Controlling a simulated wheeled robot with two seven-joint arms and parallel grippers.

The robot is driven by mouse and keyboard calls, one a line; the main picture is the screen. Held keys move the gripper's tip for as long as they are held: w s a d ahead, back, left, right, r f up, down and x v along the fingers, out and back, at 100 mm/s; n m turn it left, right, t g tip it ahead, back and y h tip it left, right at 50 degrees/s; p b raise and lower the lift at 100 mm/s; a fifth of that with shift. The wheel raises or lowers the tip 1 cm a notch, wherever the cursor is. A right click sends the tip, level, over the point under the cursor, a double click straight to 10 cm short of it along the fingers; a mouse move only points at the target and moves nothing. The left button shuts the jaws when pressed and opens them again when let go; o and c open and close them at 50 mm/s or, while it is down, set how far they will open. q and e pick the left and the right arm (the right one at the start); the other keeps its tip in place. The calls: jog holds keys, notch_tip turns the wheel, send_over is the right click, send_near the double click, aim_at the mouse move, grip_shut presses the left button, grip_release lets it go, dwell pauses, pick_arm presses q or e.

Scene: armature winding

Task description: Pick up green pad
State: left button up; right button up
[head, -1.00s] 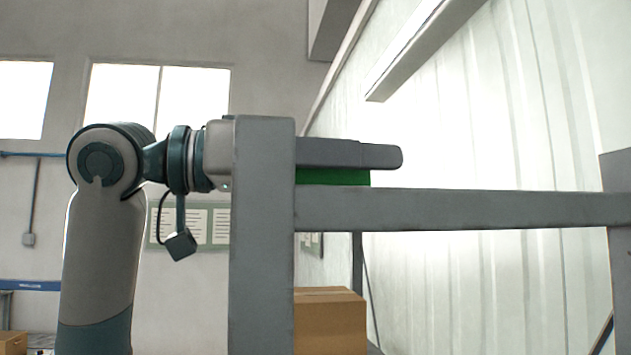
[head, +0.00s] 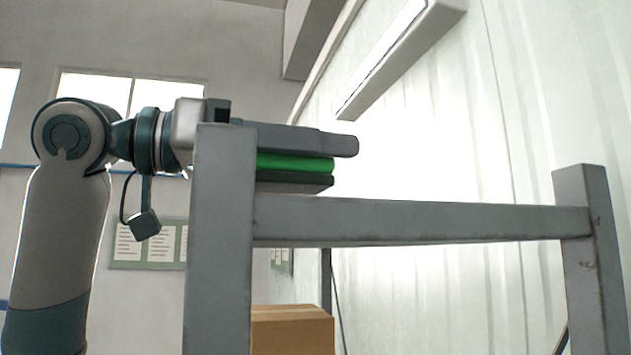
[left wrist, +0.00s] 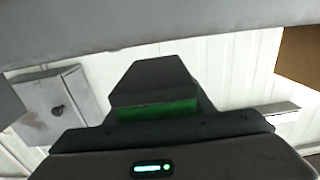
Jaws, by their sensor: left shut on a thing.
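The green pad (head: 296,163) is a thin green slab between the two fingers of my left gripper (head: 335,163) in the head view. The left gripper is shut on it, one finger above and one below, and holds it just above the grey crossbar of a frame. In the left wrist view, the green pad (left wrist: 158,111) shows as a green strip between the dark fingers. The upright post of the frame hides part of the gripper's base and the near end of the pad. My right gripper is not in view.
A grey metal frame with a crossbar (head: 420,220) and posts (head: 220,250) stands in front of the left gripper. A cardboard box (head: 292,330) is lower down behind the frame. The space above the crossbar to the right is clear.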

pick_arm(q)
notch_tip(320, 180, up, 6)
jog(key=shift+d+f+b, duration=0.1)
jog(key=shift+b, duration=0.65)
jog(key=shift+r, duration=0.65)
